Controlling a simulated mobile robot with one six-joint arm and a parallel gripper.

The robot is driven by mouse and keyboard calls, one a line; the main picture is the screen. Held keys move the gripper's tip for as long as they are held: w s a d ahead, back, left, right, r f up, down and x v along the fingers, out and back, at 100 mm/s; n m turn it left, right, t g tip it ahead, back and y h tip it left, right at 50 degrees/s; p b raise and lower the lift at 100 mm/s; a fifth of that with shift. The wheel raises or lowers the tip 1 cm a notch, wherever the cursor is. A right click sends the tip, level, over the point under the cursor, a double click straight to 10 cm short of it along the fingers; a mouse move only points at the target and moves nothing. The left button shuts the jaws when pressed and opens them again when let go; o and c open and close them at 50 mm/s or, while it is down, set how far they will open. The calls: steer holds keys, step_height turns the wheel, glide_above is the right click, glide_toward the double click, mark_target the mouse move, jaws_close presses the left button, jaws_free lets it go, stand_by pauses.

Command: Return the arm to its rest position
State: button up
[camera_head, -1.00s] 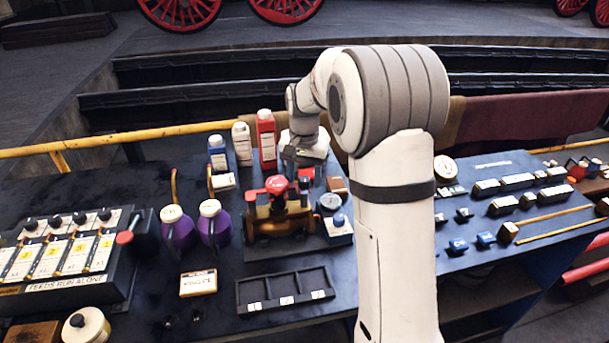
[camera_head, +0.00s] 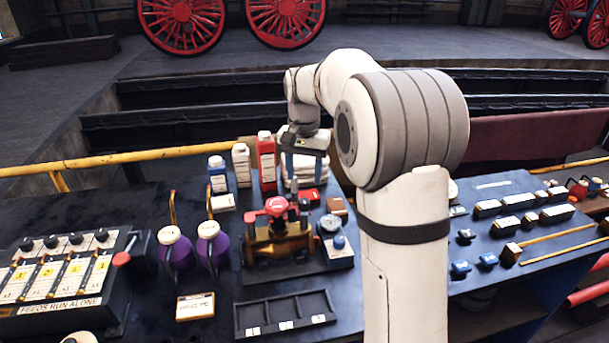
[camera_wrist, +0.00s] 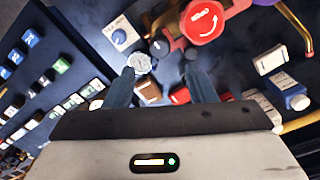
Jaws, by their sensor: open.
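My arm (camera_head: 405,225) rises at the right of centre in the head view, bends over at the top and reaches to the left. My gripper (camera_head: 303,178) hangs from its end, pointing down above the back of the bench, behind the red-topped brass valve (camera_head: 272,235). In the wrist view my gripper (camera_wrist: 160,72) shows two spread fingers with nothing held between them. Beyond the fingers lie the bench top, a round dial (camera_wrist: 140,62) and a small brown block (camera_wrist: 148,92).
White and red bottles (camera_head: 266,160) stand left of my gripper. Purple jugs (camera_head: 175,250), a feed panel (camera_head: 62,275) and an empty black tray (camera_head: 285,312) are on the bench. A yellow rail (camera_head: 130,158) runs behind. The space above the bench is mostly clear.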

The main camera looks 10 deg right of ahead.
steer(key=s+f+n+t, duration=0.2)
steer(key=s+n, duration=0.3)
steer(key=s, duration=2.4)
steer(key=shift+d+f+n+t, duration=0.2)
steer(key=shift+f+n+t, duration=0.1)
steer(key=shift+t, duration=0.3)
